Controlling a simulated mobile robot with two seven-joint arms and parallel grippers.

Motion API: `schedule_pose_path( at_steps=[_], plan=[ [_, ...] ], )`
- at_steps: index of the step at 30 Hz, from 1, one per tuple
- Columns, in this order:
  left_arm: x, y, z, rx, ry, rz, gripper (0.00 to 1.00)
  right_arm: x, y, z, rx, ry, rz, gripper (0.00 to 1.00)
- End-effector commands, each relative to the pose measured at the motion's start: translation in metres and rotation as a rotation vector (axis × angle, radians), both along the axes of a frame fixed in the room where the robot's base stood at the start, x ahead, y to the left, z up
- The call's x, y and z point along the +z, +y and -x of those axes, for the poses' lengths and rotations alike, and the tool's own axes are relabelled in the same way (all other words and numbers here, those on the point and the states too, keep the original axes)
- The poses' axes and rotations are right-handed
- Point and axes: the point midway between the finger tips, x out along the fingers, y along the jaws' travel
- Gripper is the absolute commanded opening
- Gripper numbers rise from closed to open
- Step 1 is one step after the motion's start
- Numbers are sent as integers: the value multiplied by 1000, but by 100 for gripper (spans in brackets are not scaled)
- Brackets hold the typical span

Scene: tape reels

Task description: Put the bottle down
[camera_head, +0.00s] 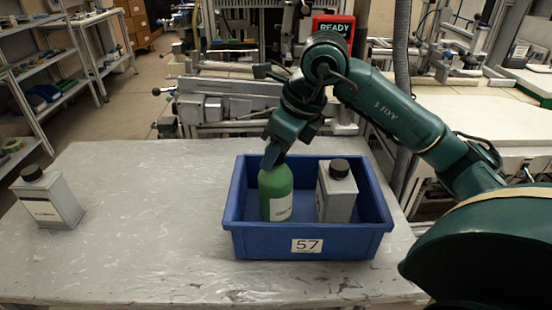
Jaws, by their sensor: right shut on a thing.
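A green bottle (274,191) with a white label stands upright inside the left part of a blue crate (260,245). My right gripper (272,156) comes down from above and is shut on the top of the green bottle, hiding its cap or neck. I cannot tell whether the bottle's base touches the crate floor, because the front wall hides it. A grey square bottle (336,195) with a black cap stands beside it in the right part of the crate. My left gripper is not in view.
Another grey square bottle (48,200) with a black cap stands on the left of the grey table (140,230). The table between it and the crate is clear. Machinery and a READY screen (334,28) are behind the table.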

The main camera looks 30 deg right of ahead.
Motion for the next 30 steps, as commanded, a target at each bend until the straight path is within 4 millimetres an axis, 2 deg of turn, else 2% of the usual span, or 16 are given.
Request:
schedule_pose_path(
  at_steps=[3,14,15,23,30],
  plan=[
    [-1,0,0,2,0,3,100,-13,0,0,0,-1,0,0],
    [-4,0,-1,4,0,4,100,-17,0,0,0,-4,0,0],
    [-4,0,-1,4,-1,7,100,-18,0,0,1,-2,1,34],
    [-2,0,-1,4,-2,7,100,-16,0,0,1,-1,0,55],
    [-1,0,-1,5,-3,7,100,-15,0,0,1,-1,0,55]
  ],
)
